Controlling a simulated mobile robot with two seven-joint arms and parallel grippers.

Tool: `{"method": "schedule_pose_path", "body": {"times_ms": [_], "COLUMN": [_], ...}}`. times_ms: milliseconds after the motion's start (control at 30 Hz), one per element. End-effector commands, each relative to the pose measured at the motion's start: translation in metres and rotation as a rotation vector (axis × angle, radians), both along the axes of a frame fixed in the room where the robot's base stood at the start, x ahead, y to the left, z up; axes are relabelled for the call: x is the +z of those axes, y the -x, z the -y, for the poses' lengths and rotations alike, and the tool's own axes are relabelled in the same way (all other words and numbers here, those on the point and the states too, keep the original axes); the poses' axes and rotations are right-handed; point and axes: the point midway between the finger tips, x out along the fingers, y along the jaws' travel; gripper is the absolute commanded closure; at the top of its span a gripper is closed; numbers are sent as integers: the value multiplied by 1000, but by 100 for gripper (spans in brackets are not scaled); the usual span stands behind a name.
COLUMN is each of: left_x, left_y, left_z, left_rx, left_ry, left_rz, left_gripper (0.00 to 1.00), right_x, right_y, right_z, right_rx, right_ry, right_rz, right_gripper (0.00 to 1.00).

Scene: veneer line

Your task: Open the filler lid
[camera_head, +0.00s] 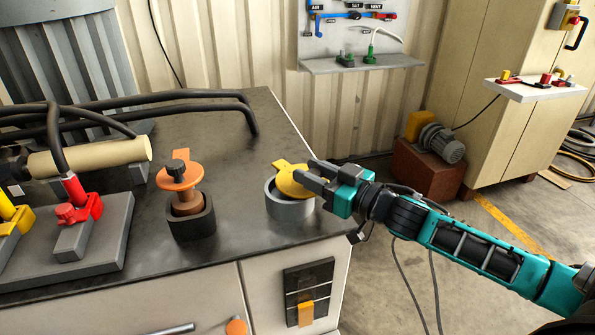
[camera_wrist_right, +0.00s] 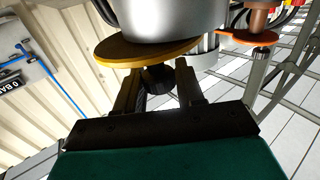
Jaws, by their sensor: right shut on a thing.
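The filler lid (camera_head: 289,182) is a yellow disc with a tab at its back, on top of a round grey filler neck (camera_head: 290,207) at the right side of the dark bench top. The lid looks about flat on the neck; I cannot tell whether any gap lies under it. My right gripper (camera_head: 305,180) reaches in from the right and is shut on the lid's dark knob. In the right wrist view the gripper fingers (camera_wrist_right: 158,88) stand on either side of this knob (camera_wrist_right: 158,77), below the yellow lid (camera_wrist_right: 140,52). My left gripper is out of view.
An orange-flanged fitting in a dark cup (camera_head: 192,217) stands left of the neck. Black hoses (camera_head: 190,95) cross the bench behind, and red and yellow connectors (camera_head: 78,205) sit at the left. The bench's right edge is close to the neck; open floor lies beyond.

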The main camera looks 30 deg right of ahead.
Motion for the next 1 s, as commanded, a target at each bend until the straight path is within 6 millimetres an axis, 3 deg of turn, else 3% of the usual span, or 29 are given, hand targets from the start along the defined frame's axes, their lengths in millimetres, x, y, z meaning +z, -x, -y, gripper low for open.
{"method": "schedule_pose_path", "body": {"times_ms": [233,267,467,767,1000], "left_x": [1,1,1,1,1], "left_y": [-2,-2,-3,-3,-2], "left_z": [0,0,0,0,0], "left_rx": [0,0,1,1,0], "left_ry": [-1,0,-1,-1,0], "left_rz": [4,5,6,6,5], "left_gripper": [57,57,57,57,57], "right_x": [-3,-3,-2,-1,-2], "right_y": [1,1,0,2,21], "right_z": [0,-1,-1,0,7], "right_rx": [1,1,1,1,0], "right_ry": [-3,-3,-3,-3,-4], "right_rz": [-6,-6,-3,-1,-6], "right_gripper": [100,61,43,43,43]}}
